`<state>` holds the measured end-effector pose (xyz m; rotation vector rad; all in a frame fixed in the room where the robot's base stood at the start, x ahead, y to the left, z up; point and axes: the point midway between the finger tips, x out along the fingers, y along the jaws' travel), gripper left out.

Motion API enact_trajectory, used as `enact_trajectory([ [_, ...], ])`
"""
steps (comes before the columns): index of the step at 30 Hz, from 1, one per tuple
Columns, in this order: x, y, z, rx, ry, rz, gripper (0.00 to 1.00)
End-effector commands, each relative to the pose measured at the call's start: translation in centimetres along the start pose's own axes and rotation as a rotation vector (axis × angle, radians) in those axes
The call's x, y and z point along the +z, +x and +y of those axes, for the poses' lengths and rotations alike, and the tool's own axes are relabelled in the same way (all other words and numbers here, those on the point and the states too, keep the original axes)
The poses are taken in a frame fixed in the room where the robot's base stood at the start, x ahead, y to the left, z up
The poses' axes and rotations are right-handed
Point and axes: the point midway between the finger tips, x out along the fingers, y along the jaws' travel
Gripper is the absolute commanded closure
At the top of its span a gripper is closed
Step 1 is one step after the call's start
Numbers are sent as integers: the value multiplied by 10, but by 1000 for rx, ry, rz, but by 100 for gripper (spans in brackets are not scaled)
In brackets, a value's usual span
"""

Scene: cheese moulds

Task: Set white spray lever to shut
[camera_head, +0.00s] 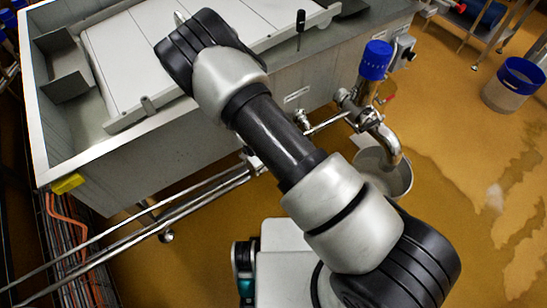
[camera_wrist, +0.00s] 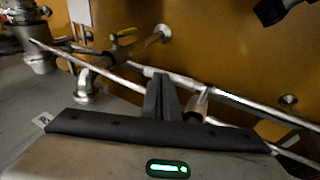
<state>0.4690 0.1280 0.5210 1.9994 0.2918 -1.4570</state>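In the wrist view my gripper (camera_wrist: 163,82) shows as two dark fingers pressed together, with nothing visible between them. Its tips are in front of a pale, whitish bar (camera_wrist: 182,80) lying along a metal pipe. I cannot tell whether this bar is the white spray lever, or whether the fingers touch it. In the head view my arm covers the middle, and my gripper is hidden.
A steel vat (camera_head: 125,155) with white boards fills the upper left of the head view. A blue-topped valve (camera_head: 375,62) and curved outlet pipe stand at its right, above a bucket (camera_head: 398,180). Long steel pipes (camera_head: 190,198) run along its front. Wet floor is open at right.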

Motion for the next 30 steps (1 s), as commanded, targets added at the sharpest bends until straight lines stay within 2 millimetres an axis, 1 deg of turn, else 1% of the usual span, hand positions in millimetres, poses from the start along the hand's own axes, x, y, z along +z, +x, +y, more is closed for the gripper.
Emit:
enact_trajectory([
  [1, 2, 4, 1, 2, 2, -2, 100],
  [3, 2, 7, 2, 2, 2, -2, 100],
  [12, 3, 12, 4, 3, 3, -1, 100],
  [26, 3, 13, 5, 4, 3, 0, 100],
  [30, 0, 8, 9, 5, 4, 1, 100],
])
